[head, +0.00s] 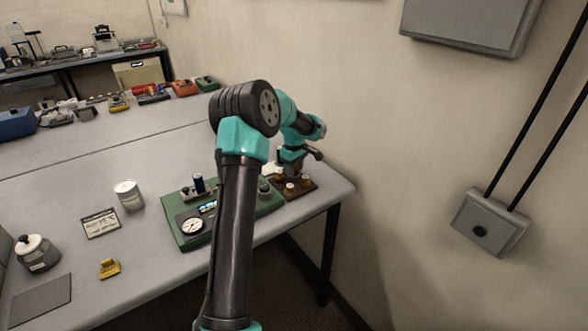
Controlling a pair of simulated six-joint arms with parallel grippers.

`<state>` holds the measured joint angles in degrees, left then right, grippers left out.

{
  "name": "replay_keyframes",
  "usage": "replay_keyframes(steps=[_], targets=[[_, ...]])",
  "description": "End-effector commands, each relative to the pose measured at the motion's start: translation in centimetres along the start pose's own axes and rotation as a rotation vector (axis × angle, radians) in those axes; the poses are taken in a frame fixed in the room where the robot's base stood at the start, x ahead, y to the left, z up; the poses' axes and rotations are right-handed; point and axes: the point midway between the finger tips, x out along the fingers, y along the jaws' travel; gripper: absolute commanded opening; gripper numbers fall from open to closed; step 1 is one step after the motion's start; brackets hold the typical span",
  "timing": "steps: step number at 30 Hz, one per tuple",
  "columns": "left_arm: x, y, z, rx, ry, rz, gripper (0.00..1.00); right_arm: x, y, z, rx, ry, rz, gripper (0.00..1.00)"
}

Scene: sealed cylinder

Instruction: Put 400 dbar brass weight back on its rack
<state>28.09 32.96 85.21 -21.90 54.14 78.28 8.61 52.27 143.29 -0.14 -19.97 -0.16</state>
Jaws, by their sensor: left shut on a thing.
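The rack (298,193) is a small dark brown board near the right end of the bench, with several small brass weights (289,188) on it. Their markings are too small to read. My left gripper (292,169) is directly over the back of the rack, pointing down, and is shut on a brass weight. The held weight is mostly hidden by the fingers, and I cannot tell whether it touches the rack. My left arm crosses the middle of the view. My right gripper is out of view.
A green instrument board (176,218) with a round dial gauge (193,226) is left of the rack, partly behind my arm. The wall is close behind.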

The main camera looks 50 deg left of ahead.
Motion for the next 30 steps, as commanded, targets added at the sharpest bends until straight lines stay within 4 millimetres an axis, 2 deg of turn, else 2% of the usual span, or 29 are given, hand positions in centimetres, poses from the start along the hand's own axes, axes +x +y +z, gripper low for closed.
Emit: replay_keyframes(steps=[14,15,22,30], targets=[[0.69,-0.01,-0.04,0.0,0.001,0.001,0.05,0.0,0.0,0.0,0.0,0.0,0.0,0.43],[0.71,-0.02,-0.03,0.0,0.001,0.001,0.45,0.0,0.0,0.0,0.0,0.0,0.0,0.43],[0.7,-0.02,-0.03,0.0,0.001,0.001,0.67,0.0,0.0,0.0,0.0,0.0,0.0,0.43],[0.6,-0.01,-0.03,0.0,0.001,0.001,0.67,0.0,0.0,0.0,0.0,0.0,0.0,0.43]])
